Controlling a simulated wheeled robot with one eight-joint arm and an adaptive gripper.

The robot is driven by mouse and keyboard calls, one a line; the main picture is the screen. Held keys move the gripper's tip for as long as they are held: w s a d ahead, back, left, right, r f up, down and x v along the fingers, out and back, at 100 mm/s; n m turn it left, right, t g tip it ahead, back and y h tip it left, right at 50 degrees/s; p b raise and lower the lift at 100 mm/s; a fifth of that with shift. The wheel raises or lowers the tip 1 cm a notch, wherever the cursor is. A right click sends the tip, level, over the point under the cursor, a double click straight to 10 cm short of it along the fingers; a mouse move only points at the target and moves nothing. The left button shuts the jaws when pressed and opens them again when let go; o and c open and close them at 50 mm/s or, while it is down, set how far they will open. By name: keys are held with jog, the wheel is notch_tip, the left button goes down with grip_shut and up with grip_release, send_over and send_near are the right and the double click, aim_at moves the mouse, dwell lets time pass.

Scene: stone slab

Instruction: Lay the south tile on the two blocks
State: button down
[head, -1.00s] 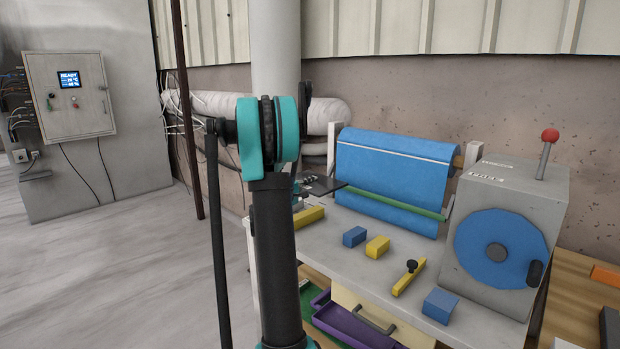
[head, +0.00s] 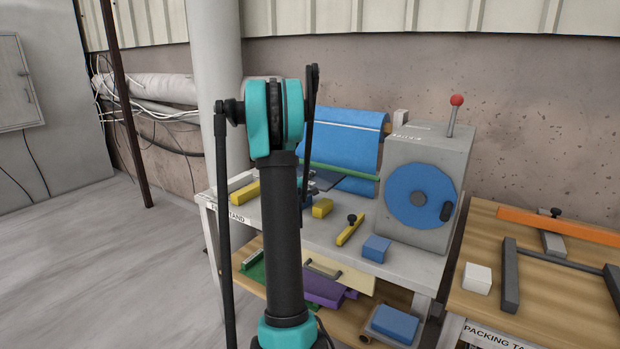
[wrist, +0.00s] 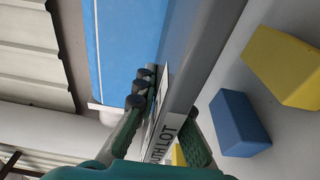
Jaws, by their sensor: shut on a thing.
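In the wrist view my gripper (wrist: 165,122) is shut on a grey tile (wrist: 203,50) with a white label whose visible part ends in "UTH LOT". The tile is above the white bench top. A blue block (wrist: 238,122) and a yellow block (wrist: 285,65) lie beneath, apart from the tile. In the head view the dark tile (head: 327,178) shows behind my arm, which hides most of the gripper. The yellow block (head: 322,208) is just right of my arm. I cannot tell which two blocks are the task's pair.
The bench (head: 300,228) also bears a yellow bar (head: 245,192), a knobbed yellow bar (head: 350,230), another blue block (head: 376,248), a blue roll (head: 350,140) and a grey machine (head: 425,165). A wooden packing table (head: 500,300) stands right.

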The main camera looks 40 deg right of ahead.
jog(key=shift+f, duration=4.3)
jog(key=c, duration=1.5)
grip_release()
jog(key=shift+c, duration=0.2)
jog(key=shift+a, duration=0.1)
